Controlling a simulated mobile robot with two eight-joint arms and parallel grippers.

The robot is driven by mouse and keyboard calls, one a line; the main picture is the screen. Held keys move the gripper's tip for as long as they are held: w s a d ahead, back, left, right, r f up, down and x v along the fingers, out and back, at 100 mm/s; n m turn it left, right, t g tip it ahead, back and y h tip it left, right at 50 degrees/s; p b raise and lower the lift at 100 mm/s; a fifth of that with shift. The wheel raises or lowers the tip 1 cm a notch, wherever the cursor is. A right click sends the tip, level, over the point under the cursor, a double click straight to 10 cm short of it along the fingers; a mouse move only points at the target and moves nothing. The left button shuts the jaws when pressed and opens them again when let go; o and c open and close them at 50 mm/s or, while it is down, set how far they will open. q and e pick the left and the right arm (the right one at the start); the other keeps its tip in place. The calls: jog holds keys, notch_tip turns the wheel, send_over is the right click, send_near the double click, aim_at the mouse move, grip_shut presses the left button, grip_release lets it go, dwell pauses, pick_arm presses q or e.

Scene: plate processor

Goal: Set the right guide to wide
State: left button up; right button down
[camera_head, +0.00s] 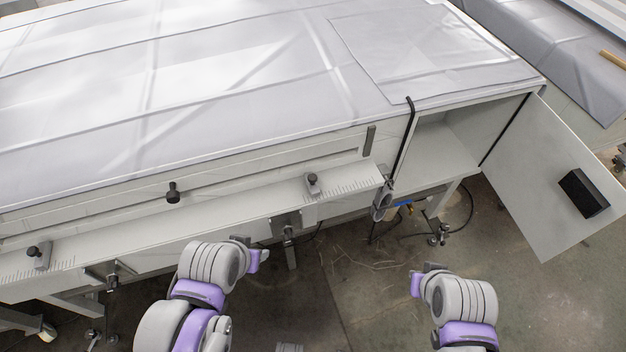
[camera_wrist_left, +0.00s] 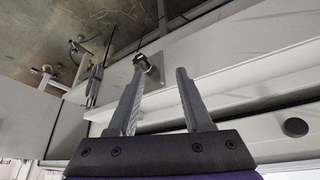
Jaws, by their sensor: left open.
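The right guide (camera_head: 312,184), a small grey bracket with a dark knob, sits on the ledge of the machine front. It stands at the left end of the right ruler scale (camera_head: 350,187). My left gripper (camera_head: 256,250) is in front of and below the ledge, left of the right guide and apart from it. In the left wrist view the left gripper (camera_wrist_left: 160,74) is open and empty. The guide's knob (camera_wrist_left: 142,62) shows beyond its fingertips, nearer the left finger. My right gripper (camera_head: 423,277) is right of the left one, over the floor; its fingers are unclear.
A left guide (camera_head: 40,255) sits on the ledge at far left. A black knob (camera_head: 172,193) sticks out of the front panel. A door (camera_head: 550,180) with a black block (camera_head: 583,193) hangs open at right. Brackets (camera_head: 287,225) hang below the ledge. Floor between the arms is clear.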

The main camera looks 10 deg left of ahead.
pick_arm(q)
jog(key=shift+c, duration=1)
jog(key=shift+w+d+r, duration=0.1)
jog(key=shift+w+r, duration=0.15)
jog(key=shift+w, duration=0.05)
jog(key=shift+c, duration=1.2)
jog(key=w+r, duration=0.1)
jog(key=w, duration=0.1)
jog(key=w+r+h, duration=0.1)
jog(key=w+r, duration=0.1)
jog(key=w+d+r+g+h, duration=0.1)
jog(key=w, duration=0.2)
jog(key=shift+d+r, duration=0.1)
jog(key=shift+r, duration=0.15)
grip_shut()
jog(key=m+h, duration=0.1)
jog(key=h, duration=0.2)
send_near(312, 182)
jog(key=a+r, duration=0.2)
jog(key=a, duration=0.2)
jog(key=x, duration=0.9)
jog(key=shift+w+d+f, duration=0.15)
jog(key=shift+w+d, duration=0.15)
jog(key=shift+d, duration=0.1)
